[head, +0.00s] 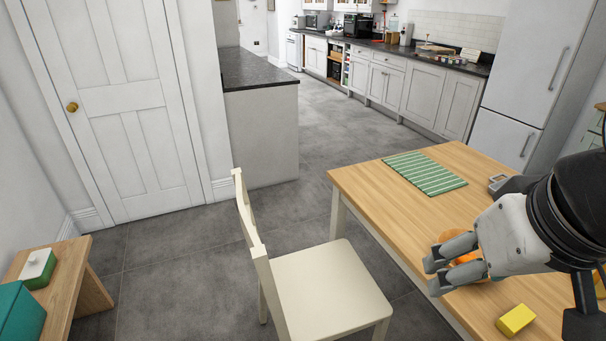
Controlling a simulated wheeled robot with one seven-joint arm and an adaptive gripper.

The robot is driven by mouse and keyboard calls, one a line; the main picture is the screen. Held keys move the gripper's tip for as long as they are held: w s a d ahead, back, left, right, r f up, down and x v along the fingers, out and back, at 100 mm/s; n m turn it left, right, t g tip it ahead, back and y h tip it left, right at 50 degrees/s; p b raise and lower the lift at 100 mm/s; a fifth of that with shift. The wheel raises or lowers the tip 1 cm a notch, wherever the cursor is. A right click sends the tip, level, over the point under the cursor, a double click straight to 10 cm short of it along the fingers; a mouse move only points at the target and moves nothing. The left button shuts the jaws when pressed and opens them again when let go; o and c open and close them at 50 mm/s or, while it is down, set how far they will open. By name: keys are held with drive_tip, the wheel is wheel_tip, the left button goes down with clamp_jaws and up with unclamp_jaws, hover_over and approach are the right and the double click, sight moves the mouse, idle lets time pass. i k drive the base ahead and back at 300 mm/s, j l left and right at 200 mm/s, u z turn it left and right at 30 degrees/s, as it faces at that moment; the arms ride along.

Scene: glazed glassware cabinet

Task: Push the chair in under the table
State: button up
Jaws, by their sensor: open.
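A cream wooden chair (322,288) stands on the grey floor to the left of the table. Its backrest (247,220) is on the left, away from the table, and its seat faces the table's left edge. The seat appears outside the tabletop, with its right side close to the table edge. The wooden table (385,200) fills the right side of the view. My gripper (432,275) is open above the table's left part, pointing left toward the chair and apart from it. It partly hides an orange object (447,237) on the table.
A green striped mat (424,173) and a yellow block (515,320) lie on the table. A wooden bench (62,285) with a teal box (20,312) and a small green-and-white box (37,268) stands at lower left. The floor between bench and chair is clear.

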sight(324, 292)
drive_tip(key=j+u, duration=0.15)
drive_tip(key=j, duration=1.3)
drive_tip(key=i, duration=0.05)
